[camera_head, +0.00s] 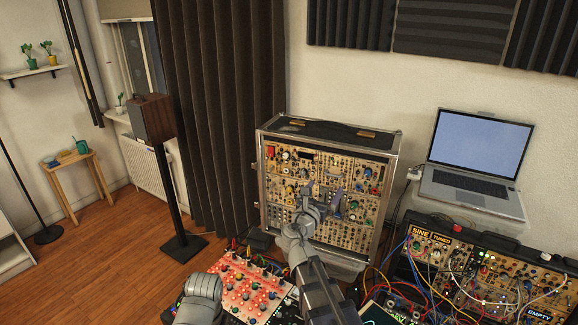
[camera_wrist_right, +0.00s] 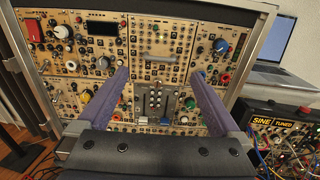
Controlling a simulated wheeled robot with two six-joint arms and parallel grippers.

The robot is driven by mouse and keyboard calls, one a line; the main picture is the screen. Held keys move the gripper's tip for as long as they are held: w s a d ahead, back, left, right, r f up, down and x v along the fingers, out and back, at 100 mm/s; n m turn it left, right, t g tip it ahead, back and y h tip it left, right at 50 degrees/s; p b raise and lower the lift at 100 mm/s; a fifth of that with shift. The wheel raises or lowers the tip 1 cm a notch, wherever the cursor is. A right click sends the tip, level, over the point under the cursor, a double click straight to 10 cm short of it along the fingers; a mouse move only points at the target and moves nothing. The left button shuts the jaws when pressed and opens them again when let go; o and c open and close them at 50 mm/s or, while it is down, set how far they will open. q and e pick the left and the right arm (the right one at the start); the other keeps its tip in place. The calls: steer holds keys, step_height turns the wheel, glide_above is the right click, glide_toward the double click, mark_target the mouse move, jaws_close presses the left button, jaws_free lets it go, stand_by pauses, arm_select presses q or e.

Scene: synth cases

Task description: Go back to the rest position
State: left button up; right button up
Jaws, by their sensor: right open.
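My right gripper (camera_head: 336,192) is in front of the upright modular synth case (camera_head: 374,246) in the head view. In the right wrist view the two purple fingers of my right gripper (camera_wrist_right: 158,75) are spread apart with nothing between them. The case's panel (camera_wrist_right: 150,62) of knobs, sliders and jacks lies beyond the fingertips. I cannot tell whether the fingertips touch it. Only a grey rounded part of my left arm shows at the bottom of the head view; its gripper is not in view.
A red-and-white panel (camera_head: 243,284) with knobs lies low at the front. A synth case with patch cables (camera_head: 455,262) stands at right, below a laptop (camera_head: 480,150). A speaker on a stand (camera_head: 168,195) is at left. Open floor (camera_head: 130,250) lies left.

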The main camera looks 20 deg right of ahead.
steer(key=s+a+f+m+g+y+b, duration=0.1)
steer(key=s+a+f+m+g+y, duration=0.1)
steer(key=s+a+f+m+g, duration=0.45)
steer(key=s+a+f+m+g+y+b, duration=0.1)
steer(key=s+a+f+m+y, duration=0.15)
steer(key=f+m, duration=0.65)
steer(key=s+a+f+m+g+y, duration=0.3)
steer(key=s+a+f+m, duration=0.1)
steer(key=s+a, duration=0.4)
steer(key=s+a+f+m+g+y+b, duration=0.1)
steer(key=s+a+f+m+g+y, duration=0.2)
steer(key=s+a, duration=0.6)
step_height(320, 180, down, 3)
steer(key=shift+r+m, duration=0.1)
steer(key=shift+m, duration=0.75)
